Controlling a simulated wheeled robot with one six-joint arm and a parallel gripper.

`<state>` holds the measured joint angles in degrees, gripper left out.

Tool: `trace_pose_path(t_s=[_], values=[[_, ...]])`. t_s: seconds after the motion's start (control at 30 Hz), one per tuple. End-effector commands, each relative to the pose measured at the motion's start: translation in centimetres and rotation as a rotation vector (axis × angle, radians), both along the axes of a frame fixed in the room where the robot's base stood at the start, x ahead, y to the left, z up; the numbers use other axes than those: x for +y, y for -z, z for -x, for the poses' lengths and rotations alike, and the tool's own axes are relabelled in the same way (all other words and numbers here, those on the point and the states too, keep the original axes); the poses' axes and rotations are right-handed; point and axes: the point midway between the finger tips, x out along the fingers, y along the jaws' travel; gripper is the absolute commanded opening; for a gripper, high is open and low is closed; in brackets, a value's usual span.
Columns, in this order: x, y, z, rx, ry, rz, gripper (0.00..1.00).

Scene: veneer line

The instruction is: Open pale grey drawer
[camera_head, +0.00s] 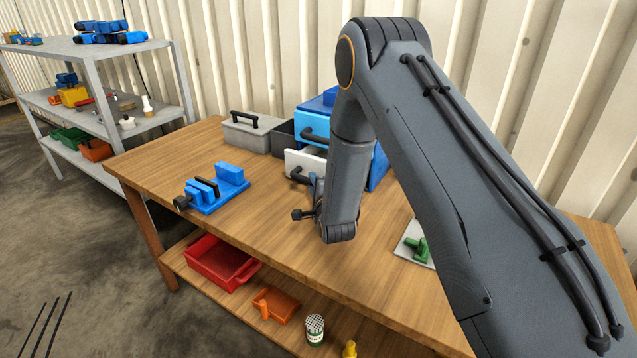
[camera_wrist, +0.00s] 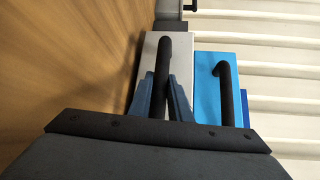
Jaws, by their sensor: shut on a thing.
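The pale grey drawer (camera_wrist: 182,48) is the lower drawer of a blue cabinet on the bench. In the head view its pale front (camera_head: 305,161) shows to the left of my arm, which hides part of it. Its dark bar handle (camera_wrist: 164,60) runs between my fingers in the wrist view. My gripper (camera_wrist: 162,95) is shut on this handle, one blue-grey finger on each side. In the head view my gripper (camera_head: 312,192) is partly hidden by my wrist. A bright blue drawer (camera_wrist: 212,72) with its own dark handle is above the pale one.
A grey toolbox (camera_head: 252,133) stands left of the cabinet (camera_head: 378,168). A blue vise (camera_head: 217,188) sits on the wooden bench (camera_head: 150,160), and a green item (camera_head: 418,248) lies on a pale plate at right. The bench top before the drawer is clear.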

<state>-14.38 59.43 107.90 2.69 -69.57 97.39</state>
Motion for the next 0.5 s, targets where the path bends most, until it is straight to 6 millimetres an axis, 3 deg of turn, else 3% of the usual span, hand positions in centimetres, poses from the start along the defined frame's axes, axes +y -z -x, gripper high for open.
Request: trace_pose_path(t_s=[0.23,0.5], values=[[3.3,0.1,4.5,0.006,-0.004,0.001,0.0],[3.9,0.0,5.3,0.003,-0.003,0.001,0.0]])
